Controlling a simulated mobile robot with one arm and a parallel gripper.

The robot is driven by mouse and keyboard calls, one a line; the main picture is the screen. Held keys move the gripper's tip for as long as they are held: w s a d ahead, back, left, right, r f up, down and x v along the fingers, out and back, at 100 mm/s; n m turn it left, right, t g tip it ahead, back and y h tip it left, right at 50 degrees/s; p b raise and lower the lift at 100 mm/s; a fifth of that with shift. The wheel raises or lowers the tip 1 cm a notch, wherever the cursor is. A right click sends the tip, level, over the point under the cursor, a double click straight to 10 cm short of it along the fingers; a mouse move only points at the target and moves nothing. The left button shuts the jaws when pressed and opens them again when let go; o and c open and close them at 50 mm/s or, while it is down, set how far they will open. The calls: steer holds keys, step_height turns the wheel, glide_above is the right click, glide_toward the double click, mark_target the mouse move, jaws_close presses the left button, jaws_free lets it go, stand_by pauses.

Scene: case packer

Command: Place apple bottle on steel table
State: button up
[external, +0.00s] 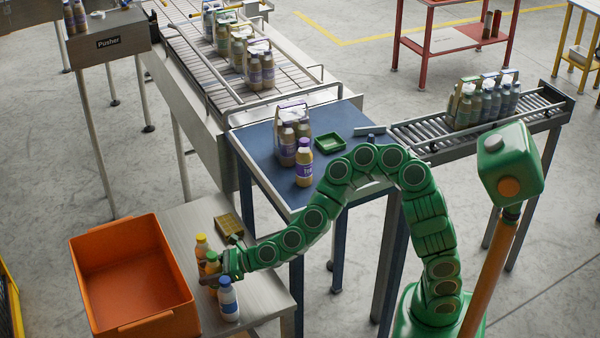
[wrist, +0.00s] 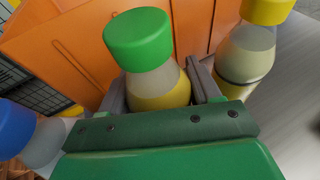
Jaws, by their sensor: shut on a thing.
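My gripper (external: 228,270) reaches over the steel table (external: 262,290). In the wrist view my gripper (wrist: 165,100) is shut on a bottle with a green cap (wrist: 150,62) and yellowish contents, which I take to be the apple bottle. It also shows in the external view (external: 212,262), upright at the table, partly hidden by the gripper. I cannot tell whether its base touches the tabletop. A yellow-capped bottle (external: 202,246) stands behind it, and a blue-capped bottle (external: 228,300) stands in front of it.
An orange crate (external: 178,245) is left of the bottles. A small brown-yellow box (external: 228,226) lies behind them. The blue table (external: 262,150) holds a bottle carrier (external: 292,130), a purple-labelled bottle (external: 305,165) and a green tray (external: 330,142). The steel table's right part is clear.

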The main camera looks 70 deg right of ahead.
steer(key=shift+f, duration=0.55)
stand_by(0.4)
steer(key=o, duration=1.4)
steer(key=shift+o, duration=0.2)
steer(key=s+d+r, duration=0.1)
steer(key=s+r, duration=0.3)
steer(key=r, duration=0.4)
steer(key=shift+s+d, duration=0.25)
steer(key=shift+d, duration=0.1)
steer(key=shift+o, duration=0.8)
steer(key=shift+r, duration=0.15)
